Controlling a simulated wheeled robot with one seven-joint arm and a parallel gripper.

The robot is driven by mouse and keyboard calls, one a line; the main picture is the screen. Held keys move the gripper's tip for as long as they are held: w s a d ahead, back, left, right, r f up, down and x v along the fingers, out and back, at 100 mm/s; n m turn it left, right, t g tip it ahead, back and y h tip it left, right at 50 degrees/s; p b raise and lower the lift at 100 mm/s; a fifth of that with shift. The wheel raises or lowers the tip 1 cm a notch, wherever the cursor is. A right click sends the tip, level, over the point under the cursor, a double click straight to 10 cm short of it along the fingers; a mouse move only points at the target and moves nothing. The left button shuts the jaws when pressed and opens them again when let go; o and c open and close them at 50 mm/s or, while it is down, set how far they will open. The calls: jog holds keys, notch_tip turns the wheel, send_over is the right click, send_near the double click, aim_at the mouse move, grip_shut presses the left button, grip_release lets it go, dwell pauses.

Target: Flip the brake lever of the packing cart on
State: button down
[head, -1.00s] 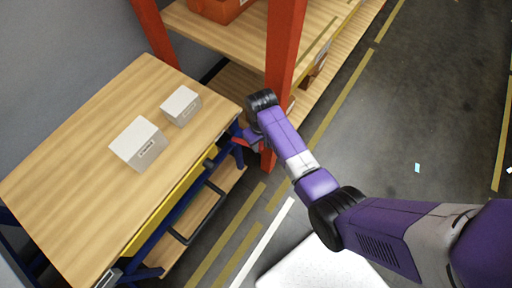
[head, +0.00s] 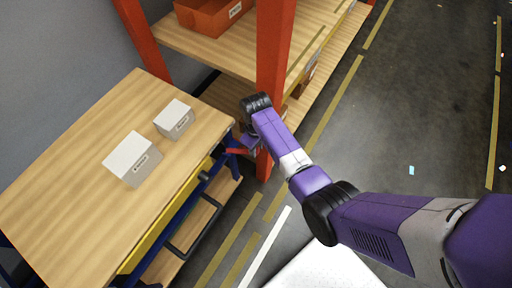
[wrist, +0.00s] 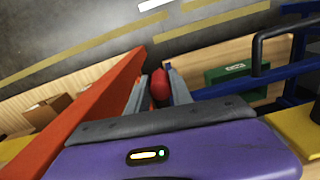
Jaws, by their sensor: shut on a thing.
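The packing cart (head: 75,190) has a wooden top, a yellow side rail and a blue frame. It stands at the left in the head view. My gripper (wrist: 158,92) is shut on the red brake lever (wrist: 160,84), which shows between the two grey fingers in the wrist view. In the head view the lever (head: 238,151) shows as a small red piece by the cart's right corner, beside my gripper. The lever's pivot is hidden, and I cannot tell its setting.
Two white boxes (head: 132,157) (head: 174,119) sit on the cart top. An orange rack post (head: 272,85) stands close beside my gripper. A black handle (wrist: 258,48) juts from the cart. Open floor (head: 425,110) lies to the right.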

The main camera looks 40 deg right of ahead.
jog(key=c, duration=1.1)
grip_release()
jog(key=shift+w, duration=0.1)
jog(key=shift+r, duration=0.1)
notch_tip(320, 180, up, 8)
jog(key=shift+f, duration=0.15)
